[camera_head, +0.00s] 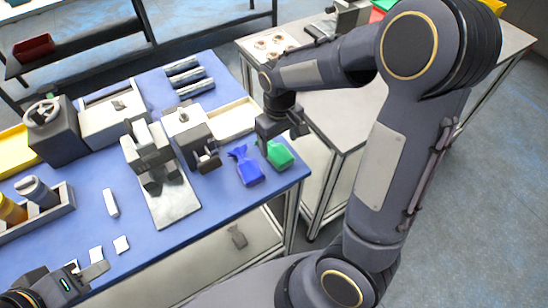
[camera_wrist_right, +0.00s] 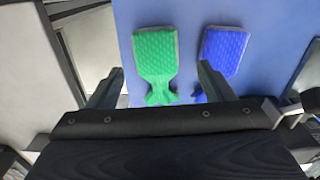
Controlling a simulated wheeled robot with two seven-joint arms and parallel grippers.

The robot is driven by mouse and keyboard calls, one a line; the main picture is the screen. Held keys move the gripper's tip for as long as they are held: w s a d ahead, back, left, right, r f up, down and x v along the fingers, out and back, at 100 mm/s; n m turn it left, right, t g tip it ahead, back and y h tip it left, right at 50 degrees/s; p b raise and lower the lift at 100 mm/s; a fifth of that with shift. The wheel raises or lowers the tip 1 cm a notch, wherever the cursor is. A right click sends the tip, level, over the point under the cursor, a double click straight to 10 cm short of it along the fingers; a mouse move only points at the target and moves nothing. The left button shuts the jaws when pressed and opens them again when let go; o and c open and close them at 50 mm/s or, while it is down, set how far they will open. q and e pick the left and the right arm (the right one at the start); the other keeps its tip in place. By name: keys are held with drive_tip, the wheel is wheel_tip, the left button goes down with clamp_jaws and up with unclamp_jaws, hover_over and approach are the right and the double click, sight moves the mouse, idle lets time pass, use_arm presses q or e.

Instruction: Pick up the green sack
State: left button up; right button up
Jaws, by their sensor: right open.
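The green sack (camera_head: 279,154) lies on the blue tabletop near its right corner. My right gripper (camera_head: 282,128) is above it and covers part of it in the head view. In the right wrist view the green sack (camera_wrist_right: 156,62) lies flat, its narrow neck towards me, between the two spread fingers of my right gripper (camera_wrist_right: 162,85) and apart from them. The blue sack (camera_head: 246,168) lies beside it; in the wrist view it (camera_wrist_right: 222,52) is partly behind the right-hand finger. My left gripper (camera_head: 88,278) is at the lower left, away from both sacks, its fingers apart.
The blue table (camera_head: 225,200) carries a scanner-like device (camera_head: 150,160) on a metal plate, a grey-white machine (camera_head: 190,128) left of the sacks, and a holder with bottles (camera_head: 38,196). A grey side table (camera_head: 345,112) stands close on the right.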

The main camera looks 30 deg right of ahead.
sight(280, 154)
drive_tip(key=f, duration=0.3)
drive_tip(key=f+p, duration=0.1)
drive_tip(key=f, duration=0.1)
drive_tip(key=shift+d+f, duration=0.25)
drive_tip(key=shift+f, duration=0.1)
drive_tip(key=c, duration=1.2)
